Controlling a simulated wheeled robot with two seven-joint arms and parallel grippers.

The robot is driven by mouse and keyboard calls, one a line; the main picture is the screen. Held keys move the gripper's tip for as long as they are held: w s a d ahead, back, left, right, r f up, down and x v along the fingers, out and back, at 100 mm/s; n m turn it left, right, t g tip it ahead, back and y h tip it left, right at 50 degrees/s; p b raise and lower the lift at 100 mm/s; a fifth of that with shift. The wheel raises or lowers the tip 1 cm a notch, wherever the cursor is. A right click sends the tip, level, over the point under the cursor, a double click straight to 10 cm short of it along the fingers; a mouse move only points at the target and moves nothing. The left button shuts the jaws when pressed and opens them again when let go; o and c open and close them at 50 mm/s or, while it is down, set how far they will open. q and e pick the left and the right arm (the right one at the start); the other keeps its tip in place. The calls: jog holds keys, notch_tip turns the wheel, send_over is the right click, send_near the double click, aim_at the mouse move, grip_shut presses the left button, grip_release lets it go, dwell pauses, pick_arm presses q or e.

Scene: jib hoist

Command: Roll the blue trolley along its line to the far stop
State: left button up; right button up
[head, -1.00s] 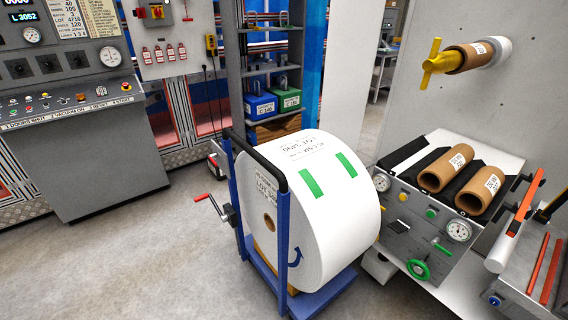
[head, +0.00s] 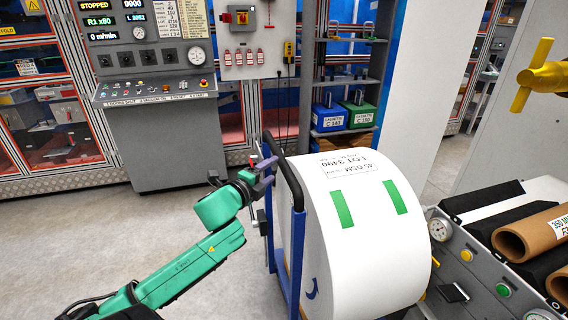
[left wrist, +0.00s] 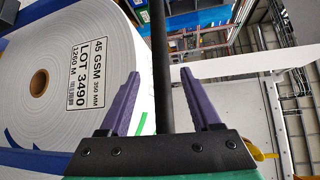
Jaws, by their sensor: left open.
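The blue trolley (head: 298,255) stands at the centre right of the head view and carries a large white roll (head: 375,240). Its black push handle (head: 295,190) rises on the trolley's left side. My left gripper (head: 264,168) is at this handle. In the left wrist view the purple fingers of my left gripper (left wrist: 160,75) are apart, and the black handle bar (left wrist: 159,30) runs between them with gaps on both sides. The roll (left wrist: 85,40) fills the left of that view. The trolley's wheels, its line and the far stop cannot be made out. My right gripper is out of view.
A grey control console (head: 160,140) stands at the back left. A shelf with a blue box (head: 328,117) and a green box (head: 358,114) is behind the trolley. A grey machine with brown tubes (head: 535,235) stands close on the right. Bare floor (head: 60,235) lies on the left.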

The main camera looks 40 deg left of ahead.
aim_at(282, 163)
pick_arm(q)
jog(key=x, duration=0.7)
jog(key=shift+w+d, duration=0.1)
jog(key=shift+w, duration=0.1)
jog(key=shift+s, duration=0.1)
grip_shut()
dwell(0.9)
